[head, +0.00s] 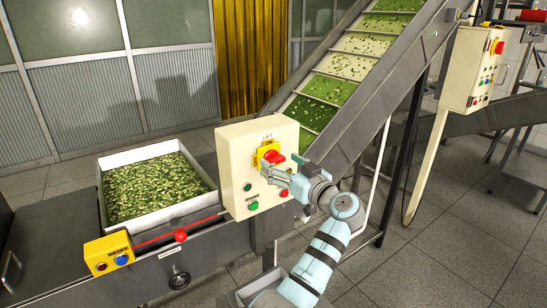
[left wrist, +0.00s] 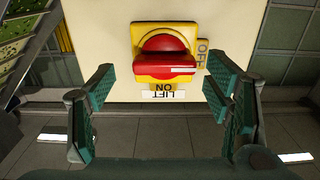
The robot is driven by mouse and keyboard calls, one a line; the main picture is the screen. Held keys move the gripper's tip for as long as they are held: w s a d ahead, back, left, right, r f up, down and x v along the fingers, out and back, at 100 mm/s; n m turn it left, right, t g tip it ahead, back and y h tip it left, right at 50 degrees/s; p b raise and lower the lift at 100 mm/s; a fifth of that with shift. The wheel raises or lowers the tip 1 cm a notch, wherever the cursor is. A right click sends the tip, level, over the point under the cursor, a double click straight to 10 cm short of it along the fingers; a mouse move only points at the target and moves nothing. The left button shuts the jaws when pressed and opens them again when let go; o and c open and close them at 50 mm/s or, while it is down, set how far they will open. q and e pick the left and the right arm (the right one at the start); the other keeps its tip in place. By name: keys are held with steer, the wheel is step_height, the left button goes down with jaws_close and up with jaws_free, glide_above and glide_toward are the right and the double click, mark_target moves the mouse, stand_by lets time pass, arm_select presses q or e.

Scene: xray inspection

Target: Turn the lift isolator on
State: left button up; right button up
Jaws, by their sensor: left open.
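The lift isolator (head: 271,156) is a red rotary handle on a yellow plate, on the front of a cream control box (head: 236,150). In the left wrist view the isolator (left wrist: 166,52) appears upside down, with ON and LIFT labels below it and OFF at its right. The white line on its handle lies level and points right, toward the OFF side. My left gripper (head: 281,172) is open and empty in front of the box. In the left wrist view its fingers (left wrist: 162,92) stand apart on either side, short of the handle. My right gripper is not in view.
Green and red buttons (head: 254,206) sit low on the box. A white tray of green pieces (head: 112,165) and a yellow button box (head: 97,248) stand at left. An inclined conveyor (head: 372,90) rises behind the arm. Another control box (head: 462,68) stands at right.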

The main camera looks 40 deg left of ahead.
arm_select(q)
steer(key=shift+a, duration=0.2)
steer(key=shift+s, duration=0.1)
steer(key=shift+a, duration=0.1)
steer(key=shift+c, duration=0.9)
steer(key=c, duration=1)
steer(key=shift+o, duration=0.2)
